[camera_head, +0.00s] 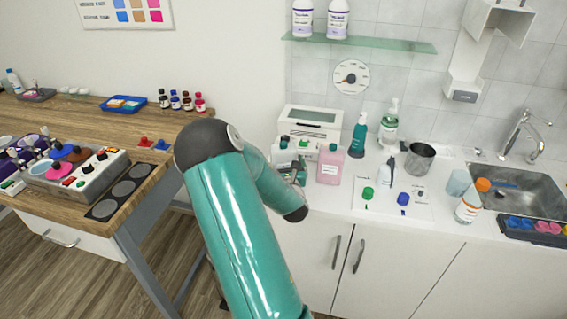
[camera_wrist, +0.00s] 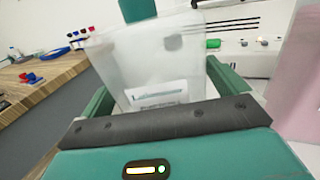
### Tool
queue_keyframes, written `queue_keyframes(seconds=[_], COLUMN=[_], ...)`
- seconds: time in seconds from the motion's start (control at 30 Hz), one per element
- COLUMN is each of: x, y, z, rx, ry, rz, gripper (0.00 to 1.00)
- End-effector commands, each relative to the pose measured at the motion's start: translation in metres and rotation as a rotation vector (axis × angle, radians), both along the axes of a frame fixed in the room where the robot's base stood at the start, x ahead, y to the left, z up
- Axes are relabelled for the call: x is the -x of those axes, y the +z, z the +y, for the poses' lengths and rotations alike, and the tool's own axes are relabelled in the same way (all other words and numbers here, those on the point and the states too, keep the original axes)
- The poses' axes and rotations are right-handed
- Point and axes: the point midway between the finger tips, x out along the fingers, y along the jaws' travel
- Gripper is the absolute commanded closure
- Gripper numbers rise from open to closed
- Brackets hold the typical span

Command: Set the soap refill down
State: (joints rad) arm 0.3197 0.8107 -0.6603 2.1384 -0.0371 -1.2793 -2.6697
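The soap refill looks to be a clear, whitish container (camera_wrist: 150,65) with a label low on its front and a teal top (camera_wrist: 138,8). In the wrist view it sits between the two green fingers of my gripper (camera_wrist: 165,98), which appear to press on both its sides. In the head view my gripper (camera_head: 294,174) is at the left front of the white counter (camera_head: 440,240), and the container (camera_head: 283,156) shows partly behind my arm. Its base is hidden, so I cannot tell whether it touches the counter.
A pink bottle (camera_head: 330,163) stands close right of my gripper. A white box-shaped device (camera_head: 312,118) is behind. A wooden bench (camera_head: 85,115) is left, across a gap.

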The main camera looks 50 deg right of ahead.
Motion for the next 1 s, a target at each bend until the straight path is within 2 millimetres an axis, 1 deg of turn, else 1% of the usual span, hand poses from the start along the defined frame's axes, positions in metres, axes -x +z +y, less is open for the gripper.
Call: queue_keyframes(seconds=[0.23, 0.37, 0.47, 0.8, 0.9, 1.0], x=[0.000, 0.001, 0.011, 0.063, 0.075, 0.082], y=[0.000, 0.004, 0.003, 0.002, 0.003, 0.003], z=[0.000, 0.001, 0.011, 0.062, 0.073, 0.080], rx=[0.000, 0.001, -0.001, -0.002, -0.001, -0.001], ry=[0.000, -0.001, 0.000, 0.000, -0.001, 0.000], rz=[0.000, -0.001, 0.001, 0.002, 0.001, 0.001], gripper=[0.02, 0.02, 0.02, 0.02, 0.02, 0.02])
